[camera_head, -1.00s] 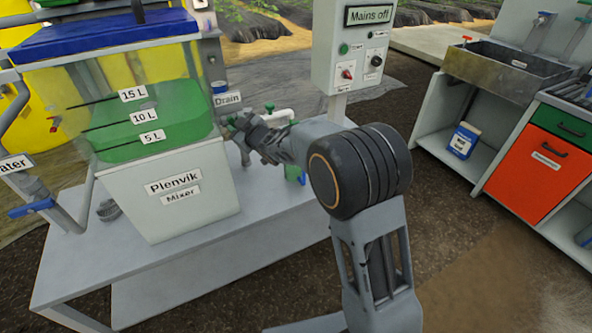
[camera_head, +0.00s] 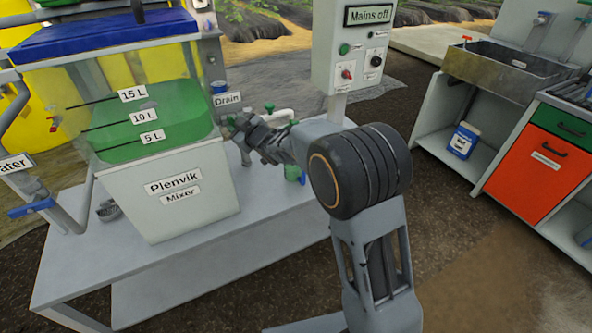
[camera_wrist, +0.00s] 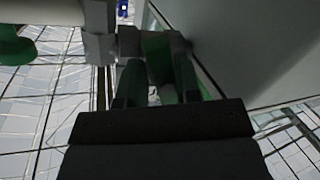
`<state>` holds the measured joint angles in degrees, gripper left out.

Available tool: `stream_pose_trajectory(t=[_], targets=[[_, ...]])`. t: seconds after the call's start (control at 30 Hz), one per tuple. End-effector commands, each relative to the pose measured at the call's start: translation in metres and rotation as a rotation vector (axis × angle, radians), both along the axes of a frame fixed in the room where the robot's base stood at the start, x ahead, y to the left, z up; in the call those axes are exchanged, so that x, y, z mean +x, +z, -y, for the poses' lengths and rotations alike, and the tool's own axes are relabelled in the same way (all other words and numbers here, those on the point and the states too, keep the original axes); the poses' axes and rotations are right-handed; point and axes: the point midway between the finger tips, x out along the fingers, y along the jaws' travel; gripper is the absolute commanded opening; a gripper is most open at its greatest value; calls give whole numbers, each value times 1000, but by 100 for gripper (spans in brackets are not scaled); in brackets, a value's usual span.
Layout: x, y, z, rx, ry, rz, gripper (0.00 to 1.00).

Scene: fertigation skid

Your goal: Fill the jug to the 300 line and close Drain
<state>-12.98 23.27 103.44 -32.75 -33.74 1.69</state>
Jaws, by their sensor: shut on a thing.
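My gripper (camera_head: 247,130) is at the right side of the mixer tank, just below the Drain label (camera_head: 228,99). In the wrist view my gripper (camera_wrist: 158,75) is shut on a green handle (camera_wrist: 158,48) beside grey pipe fittings; this appears to be the Drain valve handle. The valve is mostly hidden behind the gripper in the head view, so its position cannot be told. A small green patch (camera_head: 292,172) shows behind my arm; it may be part of the jug. No 300 line or jug level can be read.
The Plenvik mixer tank (camera_head: 165,195) holds green liquid and stands on a grey bench (camera_head: 200,252). A control box (camera_head: 352,55) reading "Mains off" stands behind my arm. A water valve with a blue handle (camera_head: 30,208) is at left. A sink (camera_head: 500,68) and cabinets stand at right.

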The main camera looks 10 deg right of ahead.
Motion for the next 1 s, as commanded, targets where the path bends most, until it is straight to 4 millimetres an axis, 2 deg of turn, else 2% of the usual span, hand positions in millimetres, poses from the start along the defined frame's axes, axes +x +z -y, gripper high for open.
stream_pose_trajectory(t=[0.03,0.47,0.57,0.8,1.0], targets=[[-3,-8,-5,-10,12,-13,10],[-3,-8,-5,-2,12,-16,10],[-3,-8,-5,84,11,-40,10],[-3,-10,-5,415,10,-128,10],[-3,-7,-5,495,11,-149,12]])
